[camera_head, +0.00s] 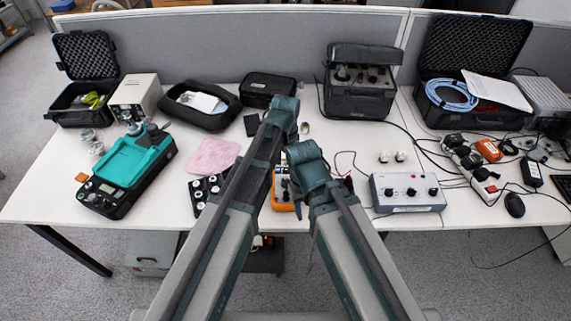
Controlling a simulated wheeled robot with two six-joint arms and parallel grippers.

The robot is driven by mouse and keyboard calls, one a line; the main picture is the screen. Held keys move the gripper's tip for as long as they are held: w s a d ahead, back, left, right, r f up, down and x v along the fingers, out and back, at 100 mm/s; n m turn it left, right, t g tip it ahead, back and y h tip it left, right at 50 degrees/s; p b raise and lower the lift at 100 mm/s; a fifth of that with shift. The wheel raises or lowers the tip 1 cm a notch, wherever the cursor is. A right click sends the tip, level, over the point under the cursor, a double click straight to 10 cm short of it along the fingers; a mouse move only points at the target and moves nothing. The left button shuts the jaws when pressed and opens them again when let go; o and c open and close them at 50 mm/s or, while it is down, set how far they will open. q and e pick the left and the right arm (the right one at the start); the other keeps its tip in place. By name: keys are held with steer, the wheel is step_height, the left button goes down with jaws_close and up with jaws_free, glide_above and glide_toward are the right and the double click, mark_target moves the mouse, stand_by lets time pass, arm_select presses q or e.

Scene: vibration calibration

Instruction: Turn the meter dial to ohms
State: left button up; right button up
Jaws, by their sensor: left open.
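An orange-edged meter (281,206) lies near the front edge of the table, in the gap between my two arms. My arms cover much of it, and its dial cannot be made out. My left gripper (297,205) shows only as a small dark part by the meter's right side, and it is open. Whether it touches the meter cannot be told. My right gripper is hidden behind the arm links.
A grey box with knobs (408,192) stands right of the meter, and a black block with round parts (206,189) left of it. Cables run at right.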

arm_select(q)
step_height(320, 180, up, 6)
steer(key=p, duration=0.5)
steer(key=shift+r, duration=0.15)
steer(key=n, duration=1.8)
steer(key=shift+s+d, duration=0.1)
steer(key=shift+d, duration=0.15)
